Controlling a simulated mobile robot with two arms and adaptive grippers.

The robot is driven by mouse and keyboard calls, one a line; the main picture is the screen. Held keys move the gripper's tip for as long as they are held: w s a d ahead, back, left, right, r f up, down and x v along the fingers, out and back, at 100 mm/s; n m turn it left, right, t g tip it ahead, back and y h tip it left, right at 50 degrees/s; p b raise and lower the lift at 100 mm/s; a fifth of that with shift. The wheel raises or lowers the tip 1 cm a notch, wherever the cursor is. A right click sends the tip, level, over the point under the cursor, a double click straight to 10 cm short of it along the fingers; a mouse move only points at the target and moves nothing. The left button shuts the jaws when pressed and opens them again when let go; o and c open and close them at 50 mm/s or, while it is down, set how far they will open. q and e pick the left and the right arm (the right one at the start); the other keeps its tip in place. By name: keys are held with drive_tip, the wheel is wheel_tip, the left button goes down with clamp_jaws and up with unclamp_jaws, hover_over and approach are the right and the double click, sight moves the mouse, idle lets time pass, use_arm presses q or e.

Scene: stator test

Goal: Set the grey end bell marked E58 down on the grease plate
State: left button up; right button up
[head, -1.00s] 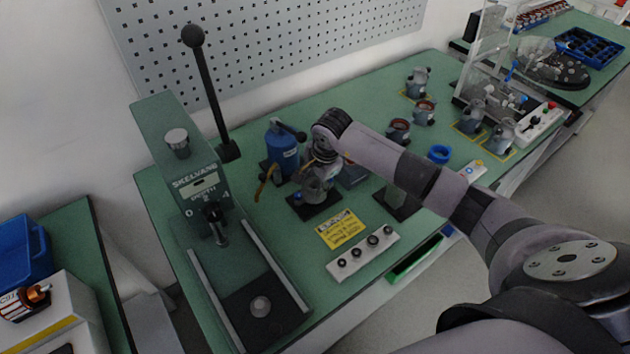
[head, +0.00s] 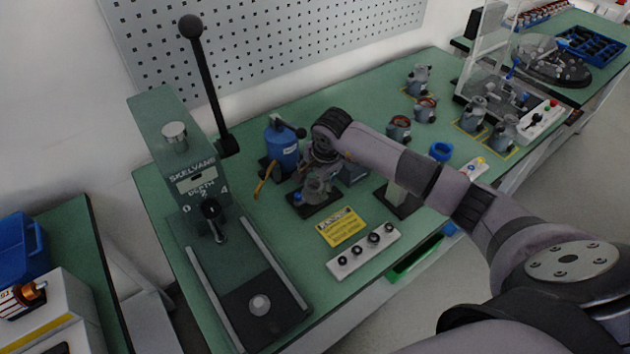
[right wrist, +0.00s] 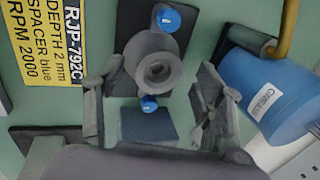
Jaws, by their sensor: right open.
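The grey end bell (head: 317,187) sits on a small dark plate (head: 325,208), which I take to be the grease plate. In the right wrist view the end bell (right wrist: 153,70) shows its round open boss from above; the E58 mark is not readable. Blue knobs (right wrist: 168,20) show at both ends of it. My right gripper (head: 318,163) is just above the end bell. In the right wrist view its fingers (right wrist: 155,108) are spread apart with the end bell between and beyond them, apparently not touching. My left gripper is not in view.
A blue grease can (head: 283,150) stands close behind-left of the gripper; it fills the right side of the wrist view (right wrist: 285,95). A yellow label (head: 343,228) and button strip (head: 363,251) lie in front. A press (head: 180,160) stands left. Several grey housings (head: 400,128) stand right.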

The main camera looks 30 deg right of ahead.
drive_tip(key=shift+r, duration=0.1)
drive_tip(key=v, duration=1.2)
idle(0.6)
